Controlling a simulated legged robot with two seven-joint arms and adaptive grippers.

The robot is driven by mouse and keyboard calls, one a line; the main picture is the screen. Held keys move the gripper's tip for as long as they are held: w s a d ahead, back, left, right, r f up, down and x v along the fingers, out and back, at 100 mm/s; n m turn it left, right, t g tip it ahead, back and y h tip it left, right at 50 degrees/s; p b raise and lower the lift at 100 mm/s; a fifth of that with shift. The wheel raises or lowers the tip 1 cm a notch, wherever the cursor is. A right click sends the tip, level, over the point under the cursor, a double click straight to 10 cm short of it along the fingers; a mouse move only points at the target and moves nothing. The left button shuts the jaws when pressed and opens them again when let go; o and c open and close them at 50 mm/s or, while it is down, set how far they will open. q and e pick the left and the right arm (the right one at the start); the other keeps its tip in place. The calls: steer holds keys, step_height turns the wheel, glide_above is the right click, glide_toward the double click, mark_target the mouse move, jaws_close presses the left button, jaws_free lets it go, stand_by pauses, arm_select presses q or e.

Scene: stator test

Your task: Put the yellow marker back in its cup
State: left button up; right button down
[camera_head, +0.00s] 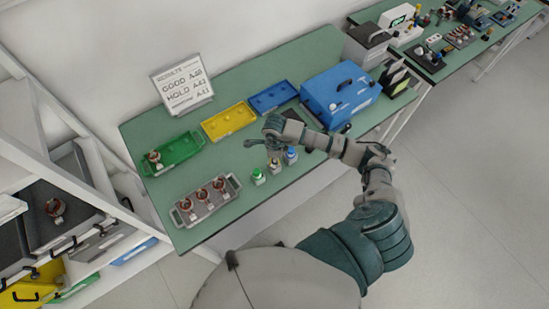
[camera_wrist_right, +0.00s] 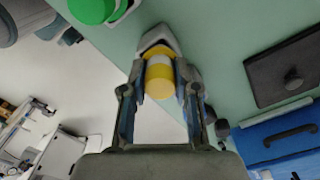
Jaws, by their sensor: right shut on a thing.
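My right gripper (camera_head: 273,153) is over the front part of the green table, between a green-capped marker (camera_head: 258,175) and a blue-capped marker (camera_head: 291,154). In the right wrist view its two fingers (camera_wrist_right: 164,82) are shut on the yellow marker (camera_wrist_right: 160,82), which has a pale band. A whitish, angular holder (camera_wrist_right: 157,36) with a yellow part shows just beyond the marker's end. I cannot tell whether the marker is inside it or only lined up with it. The green cap (camera_wrist_right: 92,9) is close by at upper left. My left gripper is not in view.
Green (camera_head: 173,153), yellow (camera_head: 229,121) and blue (camera_head: 273,97) trays lie at the back of the table (camera_head: 222,162). A grey tray (camera_head: 207,203) with copper-coloured stators is at front left. A blue case (camera_head: 340,92) stands to the right.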

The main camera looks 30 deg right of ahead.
steer(key=shift+f, duration=0.25)
steer(key=shift+f, duration=0.15)
steer(key=shift+f+b, duration=0.25)
steer(key=shift+b, duration=0.25)
steer(key=c, duration=0.9)
jaws_free()
steer(key=shift+r, duration=0.1)
steer(key=shift+o, duration=0.2)
